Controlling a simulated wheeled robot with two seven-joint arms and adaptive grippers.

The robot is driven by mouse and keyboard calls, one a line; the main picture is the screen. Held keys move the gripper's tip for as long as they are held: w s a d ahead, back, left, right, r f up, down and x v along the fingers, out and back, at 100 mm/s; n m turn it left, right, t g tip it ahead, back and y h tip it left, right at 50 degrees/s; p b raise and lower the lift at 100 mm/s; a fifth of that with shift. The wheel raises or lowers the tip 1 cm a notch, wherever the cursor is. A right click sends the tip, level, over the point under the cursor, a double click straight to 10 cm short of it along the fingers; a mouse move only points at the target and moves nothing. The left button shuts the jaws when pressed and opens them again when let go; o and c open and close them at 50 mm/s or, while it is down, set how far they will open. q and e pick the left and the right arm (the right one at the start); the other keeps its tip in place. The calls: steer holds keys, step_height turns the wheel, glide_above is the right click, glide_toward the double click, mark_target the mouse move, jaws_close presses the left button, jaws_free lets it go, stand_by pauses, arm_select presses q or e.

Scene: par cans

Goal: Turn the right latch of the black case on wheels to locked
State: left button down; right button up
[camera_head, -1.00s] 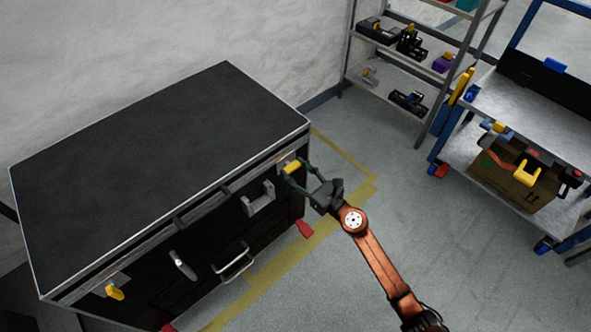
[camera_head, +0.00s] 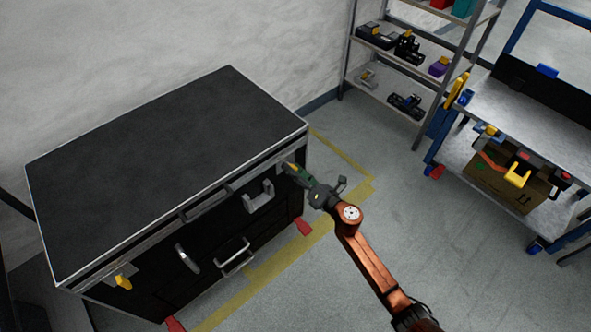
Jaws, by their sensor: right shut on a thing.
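The black case on wheels (camera_head: 170,165) stands at the left, its front face toward the lower right. Its right latch (camera_head: 289,166), a small yellow piece near the top right corner of the front, is mostly hidden by my right gripper (camera_head: 293,171). That gripper is shut on the right latch, with the fingers seen nearly edge-on. I cannot tell the latch's exact angle. The yellow left latch (camera_head: 123,283) hangs at the front's lower left end. My left gripper is not in view.
Metal handles (camera_head: 235,256) stick out of the case front. Red wheel parts (camera_head: 303,227) show at its foot. A metal shelf (camera_head: 395,60) and a blue cart (camera_head: 520,120) with a cardboard box (camera_head: 505,180) stand at the right. The floor between is clear.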

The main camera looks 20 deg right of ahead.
steer(key=m+p, duration=0.3)
steer(key=m, duration=0.4)
steer(key=shift+d+m+p, duration=0.15)
steer(key=shift+m+p, duration=0.15)
steer(key=shift+p, duration=0.05)
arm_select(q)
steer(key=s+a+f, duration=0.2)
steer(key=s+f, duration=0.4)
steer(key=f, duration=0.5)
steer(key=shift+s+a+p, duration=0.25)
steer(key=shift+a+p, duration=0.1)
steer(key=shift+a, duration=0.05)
arm_select(e)
steer(key=shift+f+m, duration=0.15)
steer(key=shift+m, duration=0.65)
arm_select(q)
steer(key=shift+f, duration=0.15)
arm_select(e)
steer(key=o, duration=1.2)
steer(key=shift+c, duration=0.2)
steer(key=v, duration=1.2)
